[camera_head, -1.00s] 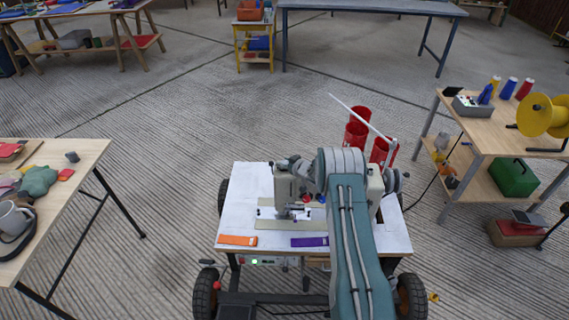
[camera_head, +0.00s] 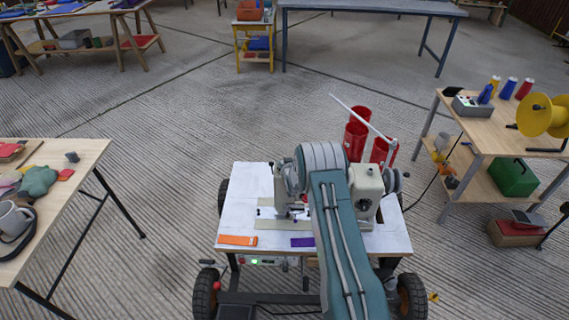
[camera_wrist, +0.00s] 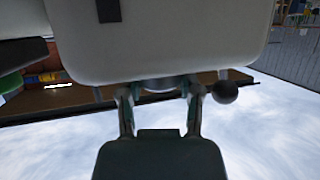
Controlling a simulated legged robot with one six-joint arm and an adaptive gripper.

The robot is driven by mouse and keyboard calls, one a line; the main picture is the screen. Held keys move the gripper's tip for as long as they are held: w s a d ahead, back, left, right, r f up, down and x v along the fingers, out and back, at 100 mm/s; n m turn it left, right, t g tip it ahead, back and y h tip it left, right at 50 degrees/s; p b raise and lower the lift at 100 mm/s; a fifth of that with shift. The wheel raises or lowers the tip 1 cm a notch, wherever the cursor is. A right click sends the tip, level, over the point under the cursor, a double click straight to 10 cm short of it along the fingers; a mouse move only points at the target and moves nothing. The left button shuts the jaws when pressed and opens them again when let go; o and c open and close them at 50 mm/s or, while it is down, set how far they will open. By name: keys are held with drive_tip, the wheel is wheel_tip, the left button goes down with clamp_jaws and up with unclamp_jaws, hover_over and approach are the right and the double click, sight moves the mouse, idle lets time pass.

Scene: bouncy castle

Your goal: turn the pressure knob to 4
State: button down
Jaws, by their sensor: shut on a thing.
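The off-white sewing machine (camera_head: 368,181) stands on the cart's white top, partly covered by my arm. In the wrist view its pale housing (camera_wrist: 160,45) fills the upper part. My gripper (camera_wrist: 160,92) is at the housing's edge, its two fingers on either side of a grey round part (camera_wrist: 160,83), which looks like the pressure knob. The fingers are shut on it. No number or mark on the knob can be read. In the head view the gripper is hidden behind my arm.
A dark ball-ended lever (camera_wrist: 225,92) sits just right of the fingers in the wrist view. Orange (camera_head: 238,240) and purple (camera_head: 303,242) strips lie on the cart top (camera_head: 240,195). Red cylinders (camera_head: 356,138) stand behind the machine under a white rod (camera_head: 362,117).

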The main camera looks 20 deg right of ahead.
idle(0.4)
drive_tip(key=shift+c, duration=1.3)
unclamp_jaws()
drive_tip(key=v, duration=1.1)
drive_tip(key=shift+s, duration=0.4)
drive_tip(key=shift+a+r, duration=0.15)
